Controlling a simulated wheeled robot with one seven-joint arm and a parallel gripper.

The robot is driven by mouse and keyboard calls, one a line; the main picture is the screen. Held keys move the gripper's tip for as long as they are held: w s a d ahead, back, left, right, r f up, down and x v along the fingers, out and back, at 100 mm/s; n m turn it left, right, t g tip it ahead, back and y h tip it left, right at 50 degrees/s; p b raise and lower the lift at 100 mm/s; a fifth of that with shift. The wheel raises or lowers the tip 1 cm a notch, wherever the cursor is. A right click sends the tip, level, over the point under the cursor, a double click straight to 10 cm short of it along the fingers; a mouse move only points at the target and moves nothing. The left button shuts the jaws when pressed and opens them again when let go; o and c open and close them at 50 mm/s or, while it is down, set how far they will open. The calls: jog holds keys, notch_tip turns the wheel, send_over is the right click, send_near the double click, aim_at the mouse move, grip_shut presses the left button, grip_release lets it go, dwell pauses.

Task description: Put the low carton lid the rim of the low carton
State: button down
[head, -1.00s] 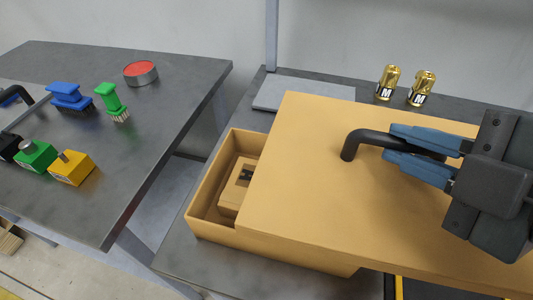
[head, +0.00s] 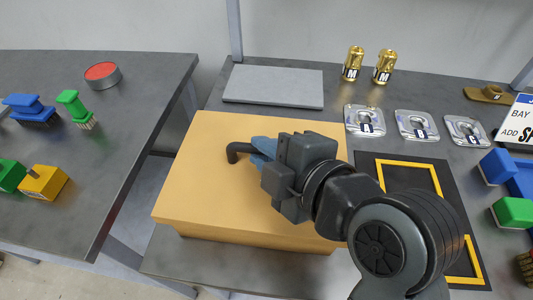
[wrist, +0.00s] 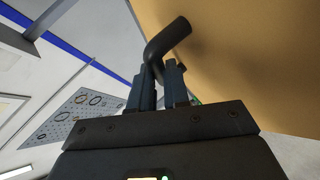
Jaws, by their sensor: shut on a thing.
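The low carton lid (head: 190,165) is a flat tan panel with a bent black handle (head: 236,150). It lies over the low carton (head: 250,238), and only a strip of the carton's front wall shows below the lid's near edge. The rim and inside of the carton are hidden. I cannot tell if the lid touches the rim all round. My gripper (head: 262,148) has its blue fingers shut on the lid's handle, with the arm reaching in from the lower right. The wrist view shows the fingers (wrist: 160,88) on the handle (wrist: 168,40), with the lid's tan face (wrist: 255,60) beside them.
A grey plate (head: 273,86) lies behind the carton. Two gold cans (head: 353,64) stand at the back. Several metal lettered plates (head: 365,120) and a yellow-framed black mat (head: 410,165) are to the right. The left table (head: 130,130) holds brushes, blocks and a red-topped tin.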

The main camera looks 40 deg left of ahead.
jog(key=shift+f, duration=0.8)
jog(key=c, duration=1)
grip_release()
jog(key=shift+c, duration=0.2)
notch_tip(320, 180, up, 5)
jog(key=b, duration=0.1)
send_over(314, 224)
jog(key=shift+r, duration=0.1)
